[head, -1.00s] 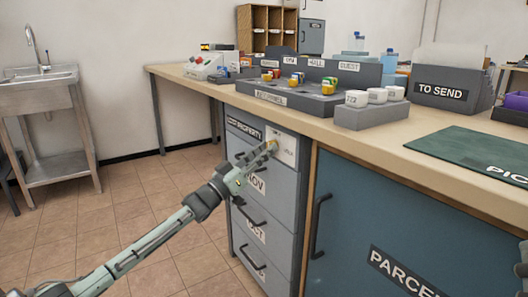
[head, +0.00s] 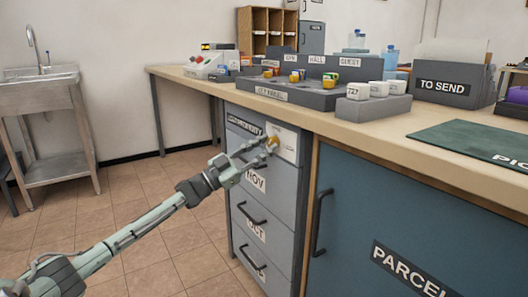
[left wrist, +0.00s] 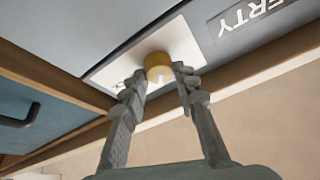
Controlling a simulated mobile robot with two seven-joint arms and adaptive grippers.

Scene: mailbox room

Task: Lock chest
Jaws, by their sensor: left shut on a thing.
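The grey chest of drawers (head: 262,206) stands under the counter, with its drawers shut. Its top front bears a pale lock plate (head: 286,142) at the right and a dark label ending in "ERTY" (left wrist: 247,17). A round yellow-orange key head or knob (head: 273,142) stands out from the plate; it also shows in the left wrist view (left wrist: 159,63). My left gripper (head: 262,148) has its two fingers on either side of this yellow piece and is shut on it. Any shaft inside the lock is hidden. My right gripper is not in view.
A blue parcel cabinet (head: 375,215) adjoins the chest at the right. The tiled floor (head: 160,240) left of the chest is clear.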

